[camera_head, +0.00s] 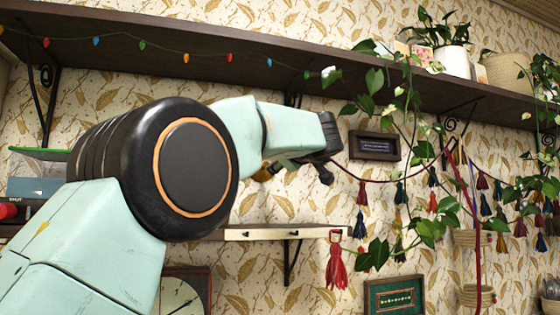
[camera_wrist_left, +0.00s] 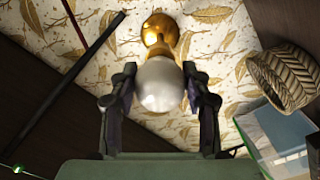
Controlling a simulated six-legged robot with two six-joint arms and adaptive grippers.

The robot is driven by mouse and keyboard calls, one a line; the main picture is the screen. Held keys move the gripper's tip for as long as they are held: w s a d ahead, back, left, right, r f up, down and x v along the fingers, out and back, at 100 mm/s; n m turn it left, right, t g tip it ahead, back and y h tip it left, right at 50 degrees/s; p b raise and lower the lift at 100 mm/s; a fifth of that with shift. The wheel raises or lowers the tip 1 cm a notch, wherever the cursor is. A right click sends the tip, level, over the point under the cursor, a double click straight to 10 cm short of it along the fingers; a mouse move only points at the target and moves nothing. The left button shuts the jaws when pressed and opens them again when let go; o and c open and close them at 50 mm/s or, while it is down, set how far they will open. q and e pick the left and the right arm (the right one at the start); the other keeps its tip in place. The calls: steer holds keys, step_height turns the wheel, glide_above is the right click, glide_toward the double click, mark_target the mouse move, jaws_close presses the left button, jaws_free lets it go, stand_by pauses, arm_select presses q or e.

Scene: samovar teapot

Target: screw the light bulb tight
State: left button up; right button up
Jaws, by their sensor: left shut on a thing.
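The light bulb (camera_wrist_left: 158,88) is a round white globe in the left wrist view. A shiny gold lamp socket (camera_wrist_left: 159,30) is directly beyond it, against the patterned wall, and the bulb appears in line with it. I cannot tell how deep the bulb sits in the socket. My left gripper (camera_wrist_left: 160,78) has one dark finger on each side of the bulb and is shut on it. In the head view my left arm reaches up across the middle, and its gripper (camera_head: 328,150) is near the wall below the shelf; the bulb is hidden there. My right gripper is not in view.
A dark wooden shelf (camera_head: 230,55) with a string of coloured lights runs above the arm. A lighter shelf (camera_head: 265,234) is below. Hanging plants (camera_head: 375,85) and tassels (camera_head: 361,195) are to the right. In the wrist view a woven basket (camera_wrist_left: 283,78) is at right.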

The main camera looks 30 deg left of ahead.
arm_select(q)
steer(key=shift+w+f+m, duration=0.1)
steer(key=shift+f+m, duration=0.35)
steer(key=shift+m, duration=0.05)
steer(key=o, duration=1.1)
steer(key=shift+d+r, duration=0.15)
steer(key=shift+r, duration=0.2)
steer(key=shift+o, duration=0.2)
steer(key=v, duration=1.2)
